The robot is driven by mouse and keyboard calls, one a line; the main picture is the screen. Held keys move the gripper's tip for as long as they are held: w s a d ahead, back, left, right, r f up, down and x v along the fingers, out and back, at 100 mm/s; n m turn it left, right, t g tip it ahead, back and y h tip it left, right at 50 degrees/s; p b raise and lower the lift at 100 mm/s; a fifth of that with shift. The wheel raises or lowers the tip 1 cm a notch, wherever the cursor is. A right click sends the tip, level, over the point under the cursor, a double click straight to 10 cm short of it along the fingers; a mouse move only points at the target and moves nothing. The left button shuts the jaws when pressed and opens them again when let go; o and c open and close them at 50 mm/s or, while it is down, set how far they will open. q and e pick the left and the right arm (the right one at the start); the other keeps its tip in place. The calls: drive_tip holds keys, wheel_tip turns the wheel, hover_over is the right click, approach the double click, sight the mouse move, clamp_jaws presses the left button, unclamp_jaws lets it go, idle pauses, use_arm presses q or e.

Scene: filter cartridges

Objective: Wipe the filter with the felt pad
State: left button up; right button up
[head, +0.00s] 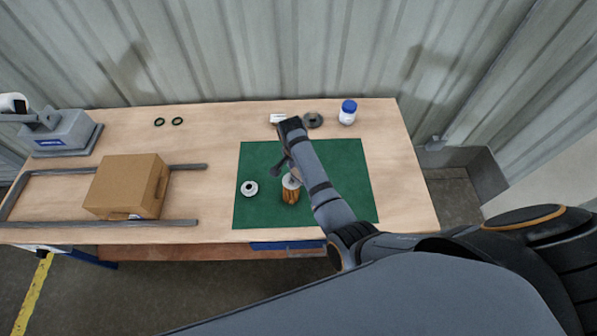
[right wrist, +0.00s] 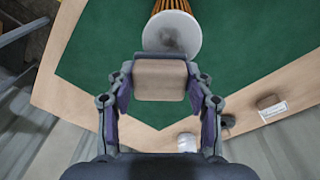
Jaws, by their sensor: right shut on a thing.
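The filter (head: 291,196) stands upright on the green mat (head: 345,160), with orange pleats and a white end cap on top. In the right wrist view its cap (right wrist: 172,34) bears a grey smudge. My right gripper (head: 282,165) is shut on a beige block, which looks like the felt pad (right wrist: 160,79). The pad is right beside the cap and overlaps its edge in the wrist view. I cannot tell whether they touch. In the head view the pad is not clearly visible. My left gripper is not in view.
A white ring-shaped part (head: 249,188) lies on the mat left of the filter. Behind the mat are a white label (head: 278,118), a grey disc (head: 313,120) and a blue-lidded jar (head: 348,112). A cardboard box (head: 127,186) sits between rails at left. Two dark rings (head: 177,121) lie behind.

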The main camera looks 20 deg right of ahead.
sight(286, 184)
drive_tip(key=shift+a+y, duration=0.6)
drive_tip(key=shift+s+a, duration=0.2)
drive_tip(key=shift+a, duration=1.05)
drive_tip(key=shift+s+a+f, duration=0.15)
drive_tip(key=shift+s+a, duration=0.15)
drive_tip(key=shift+a, duration=0.3)
drive_tip(key=shift+s+a, duration=0.2)
drive_tip(key=shift+a, duration=0.4)
drive_tip(key=shift+s+a, duration=0.2)
drive_tip(key=shift+a, duration=0.4)
drive_tip(key=shift+w+d, duration=0.3)
drive_tip(key=shift+d, duration=0.55)
drive_tip(key=shift+w+d, duration=0.25)
drive_tip(key=shift+d, duration=0.6)
drive_tip(key=shift+w+d, duration=0.2)
drive_tip(key=shift+d, duration=1.05)
drive_tip(key=shift+w+d+r, duration=0.2)
